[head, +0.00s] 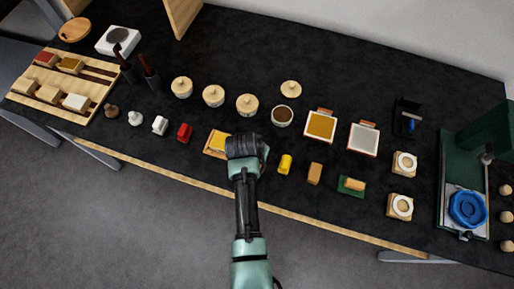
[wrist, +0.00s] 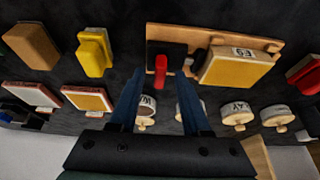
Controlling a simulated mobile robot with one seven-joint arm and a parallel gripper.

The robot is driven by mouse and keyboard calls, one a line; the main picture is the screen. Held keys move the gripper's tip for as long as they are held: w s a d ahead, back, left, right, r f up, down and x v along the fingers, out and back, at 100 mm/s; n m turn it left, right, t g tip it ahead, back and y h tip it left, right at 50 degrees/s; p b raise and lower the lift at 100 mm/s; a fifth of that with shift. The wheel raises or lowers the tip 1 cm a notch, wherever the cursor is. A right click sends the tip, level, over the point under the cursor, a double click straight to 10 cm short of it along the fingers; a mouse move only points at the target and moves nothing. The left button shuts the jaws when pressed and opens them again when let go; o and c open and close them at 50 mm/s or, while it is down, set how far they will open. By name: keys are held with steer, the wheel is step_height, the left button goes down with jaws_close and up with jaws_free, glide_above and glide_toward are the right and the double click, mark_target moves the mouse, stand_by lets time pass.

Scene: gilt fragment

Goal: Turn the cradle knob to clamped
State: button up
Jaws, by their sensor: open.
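The cradle is a wooden board (head: 208,151) near the front edge of the table, with a yellow-topped block (head: 219,141) on it. In the wrist view the same board (wrist: 275,44) bears a pale block marked "ES" (wrist: 236,66) and a dark plate with a red knob (wrist: 161,73). The knob's long side runs up and down in that picture. My gripper (wrist: 160,76) is open, and the knob shows between its blue fingertips; I cannot tell how far above it they are. In the head view my gripper (head: 246,158) hides the knob's end of the cradle.
A yellow object (head: 285,164) and a brown block (head: 315,173) stand right of my gripper; a red one (head: 184,132) stands left of the cradle. Several lidded jars (head: 247,105) stand behind it. A green station with a blue ring (head: 468,209) is far right.

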steer(key=shift+w+f, duration=0.1)
steer(key=shift+f, duration=0.15)
jaws_close()
